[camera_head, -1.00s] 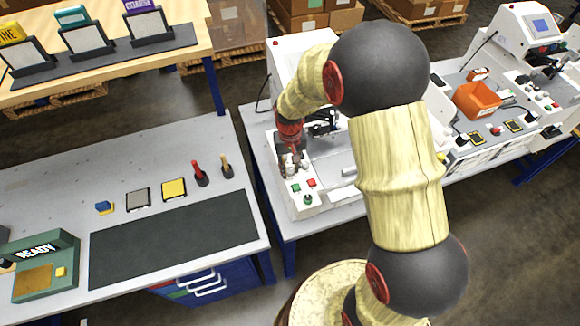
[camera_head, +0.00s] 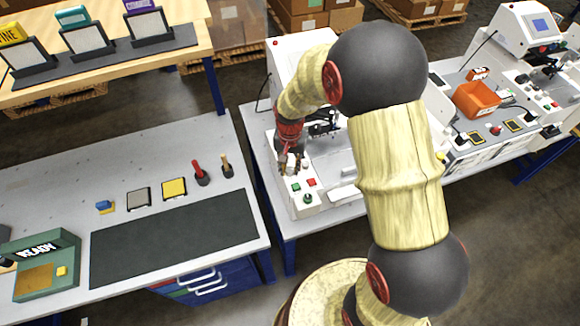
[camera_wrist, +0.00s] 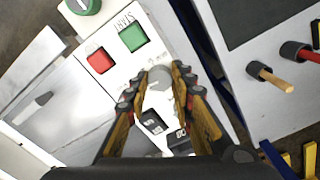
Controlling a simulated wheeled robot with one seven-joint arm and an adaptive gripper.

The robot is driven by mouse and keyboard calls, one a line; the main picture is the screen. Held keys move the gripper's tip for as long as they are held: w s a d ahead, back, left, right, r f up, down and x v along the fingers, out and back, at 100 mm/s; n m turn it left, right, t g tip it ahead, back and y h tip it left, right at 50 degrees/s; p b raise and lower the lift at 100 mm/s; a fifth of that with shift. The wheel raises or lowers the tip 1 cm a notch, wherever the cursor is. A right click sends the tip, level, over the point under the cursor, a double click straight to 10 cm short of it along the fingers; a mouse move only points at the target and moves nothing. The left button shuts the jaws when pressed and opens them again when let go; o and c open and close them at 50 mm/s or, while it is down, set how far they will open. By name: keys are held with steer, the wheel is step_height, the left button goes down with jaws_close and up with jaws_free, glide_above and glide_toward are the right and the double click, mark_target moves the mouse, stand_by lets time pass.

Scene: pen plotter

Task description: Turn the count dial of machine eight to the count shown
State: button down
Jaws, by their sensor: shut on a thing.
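The count dial (camera_wrist: 160,78) is a round grey knob on a white control panel (camera_wrist: 125,62). In the wrist view it sits between my fingertips. My gripper (camera_wrist: 158,75) is shut on the dial, one finger on each side. In the head view my gripper (camera_head: 291,166) reaches down to the panel at the left end of the white machine (camera_head: 300,55). The fingers cover most of the dial there. Small dark number windows (camera_wrist: 152,122) lie between my fingers, partly hidden; I cannot read the count surely.
A grey workbench (camera_head: 60,180) with a dark mat (camera_head: 175,245) and upright handles (camera_head: 200,173) stands left.

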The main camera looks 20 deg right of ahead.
mark_target(290, 169)
steer(key=c, duration=1.8)
jaws_free()
step_height(290, 169, up, 12)
